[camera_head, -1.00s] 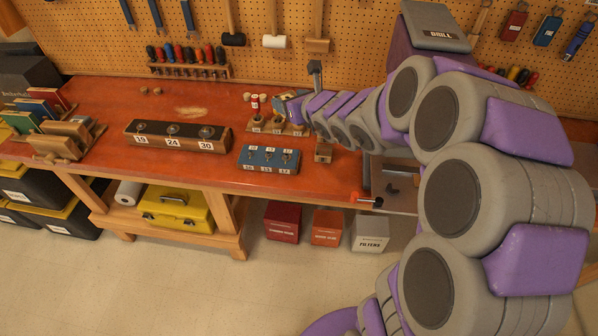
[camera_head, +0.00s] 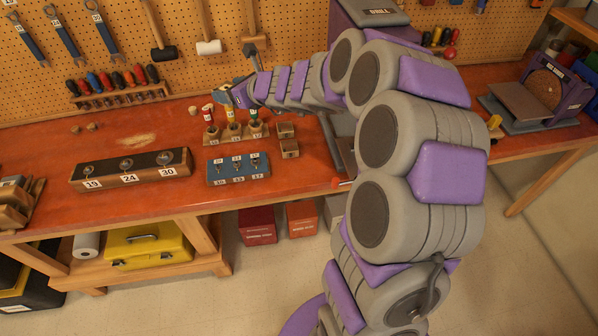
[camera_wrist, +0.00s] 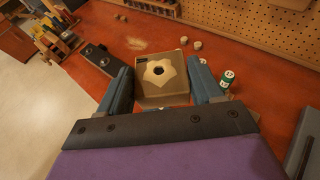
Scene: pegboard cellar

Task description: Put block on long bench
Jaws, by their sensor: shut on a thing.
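The block (camera_wrist: 160,92) is a light wooden block with a pale star shape and a dark round hole on its face. In the wrist view it sits between the two blue fingers of my gripper (camera_wrist: 163,84), which is shut on it. In the head view my gripper (camera_head: 230,96) is small, above the back of the bench and just behind the rack of coloured tubes; the block is hardly discernible there. The long bench (camera_head: 120,205) has an orange-red top and runs along the pegboard wall. I cannot tell the block's height above it.
A rack of coloured tubes (camera_head: 236,136), a blue socket block (camera_head: 238,178) and a dark block marked 19, 24, 30 (camera_head: 131,178) stand on the bench. Two small wooden blocks (camera_head: 289,149) are near my arm. The bench top left of the rack is fairly clear.

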